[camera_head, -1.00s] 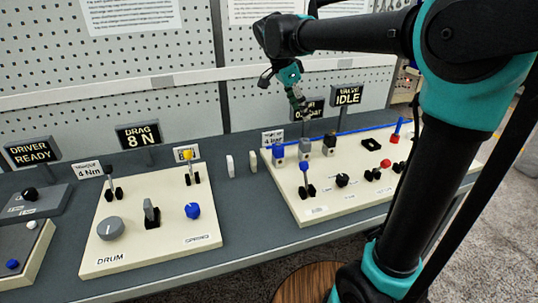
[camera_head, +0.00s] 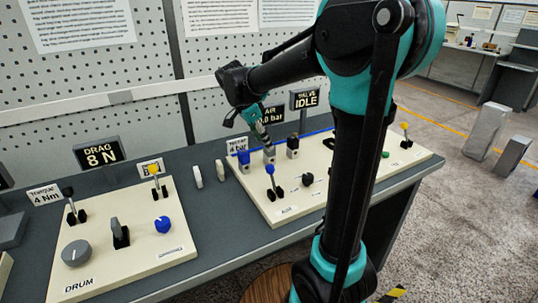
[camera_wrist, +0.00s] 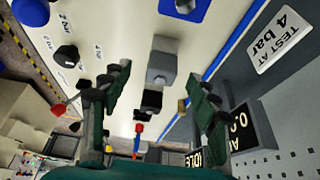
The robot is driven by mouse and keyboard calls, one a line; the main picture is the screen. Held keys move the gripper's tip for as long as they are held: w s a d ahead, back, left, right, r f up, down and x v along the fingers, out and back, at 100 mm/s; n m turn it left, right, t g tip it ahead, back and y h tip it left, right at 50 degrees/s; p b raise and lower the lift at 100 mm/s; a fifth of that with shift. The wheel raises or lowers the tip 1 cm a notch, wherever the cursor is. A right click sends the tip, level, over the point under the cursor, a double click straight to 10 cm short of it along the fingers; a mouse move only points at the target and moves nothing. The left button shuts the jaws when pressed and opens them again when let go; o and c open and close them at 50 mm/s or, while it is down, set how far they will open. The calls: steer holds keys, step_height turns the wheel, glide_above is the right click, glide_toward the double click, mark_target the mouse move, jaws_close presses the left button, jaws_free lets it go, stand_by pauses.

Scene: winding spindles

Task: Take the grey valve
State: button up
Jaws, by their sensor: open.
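The grey valve (camera_head: 269,157) stands on the cream right-hand panel between a blue valve (camera_head: 243,160) and a black valve (camera_head: 292,149). In the wrist view the grey valve (camera_wrist: 161,62) is a grey block with a darker cap. My gripper (camera_head: 264,140) is right above it, pointing down. In the wrist view its two fingers (camera_wrist: 158,76) are spread on either side of the grey valve, with gaps visible. I cannot tell whether the fingertips reach down beside it. The blue valve (camera_wrist: 186,7) and black valve (camera_wrist: 152,101) show too.
A blue-handled lever (camera_head: 271,181) and a black knob (camera_head: 308,179) stand in front of the valves on the panel. A blue pipe line (camera_wrist: 228,52) runs behind them. Display signs (camera_head: 305,99) stand at the back.

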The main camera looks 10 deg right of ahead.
mark_target(269, 153)
steer(key=x, duration=0.4)
steer(key=shift+w+d, duration=0.35)
steer(key=shift+d, duration=0.05)
steer(key=shift+d+f, duration=0.2)
steer(key=shift+f, duration=0.45)
steer(key=shift+c, duration=0.4)
steer(key=c, duration=1.3)
